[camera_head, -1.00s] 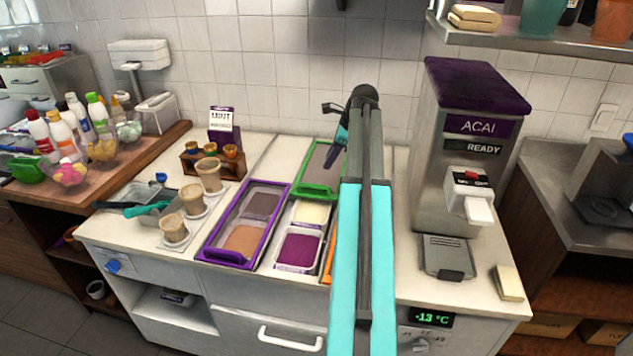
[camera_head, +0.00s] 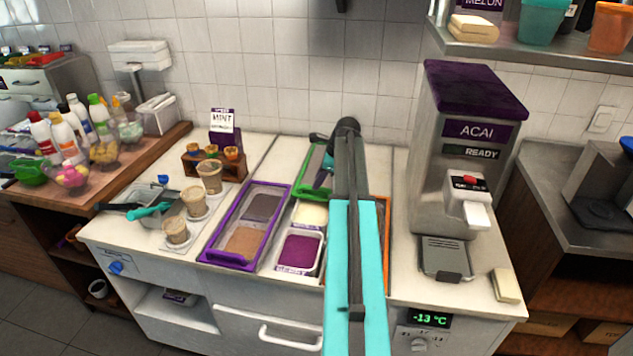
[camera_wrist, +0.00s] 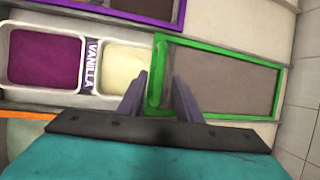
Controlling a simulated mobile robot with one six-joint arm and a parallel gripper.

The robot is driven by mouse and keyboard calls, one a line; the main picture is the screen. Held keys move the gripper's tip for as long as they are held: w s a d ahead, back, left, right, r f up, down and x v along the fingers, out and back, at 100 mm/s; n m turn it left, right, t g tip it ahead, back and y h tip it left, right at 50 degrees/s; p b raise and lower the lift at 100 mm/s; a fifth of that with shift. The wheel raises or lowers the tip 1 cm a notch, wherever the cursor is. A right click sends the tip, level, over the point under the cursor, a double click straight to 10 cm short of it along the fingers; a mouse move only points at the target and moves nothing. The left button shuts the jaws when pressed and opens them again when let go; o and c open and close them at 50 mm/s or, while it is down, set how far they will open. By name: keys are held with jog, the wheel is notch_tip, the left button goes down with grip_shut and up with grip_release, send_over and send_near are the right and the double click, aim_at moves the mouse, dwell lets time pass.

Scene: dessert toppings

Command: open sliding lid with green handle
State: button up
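The green-framed sliding lid (camera_head: 313,163) with a grey panel lies at the back of the freezer counter, partly hidden by my arm in the head view. In the wrist view the lid (camera_wrist: 225,78) fills the centre right, and its green handle (camera_wrist: 156,75) runs along the left edge. My gripper (camera_wrist: 160,76) is open, one finger on each side of the handle in this view. I cannot tell whether the fingers touch it. In the head view my gripper (camera_head: 322,177) is over the front part of the lid.
A white vanilla tub (camera_wrist: 125,66) and a purple tub (camera_wrist: 46,60) sit in front of the lid. A purple-framed lid (camera_head: 228,258) is to the left, an orange frame (camera_head: 386,235) to the right. The acai machine (camera_head: 465,150) stands at the right.

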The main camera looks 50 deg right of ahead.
jog(key=shift+x, duration=1.5)
grip_shut()
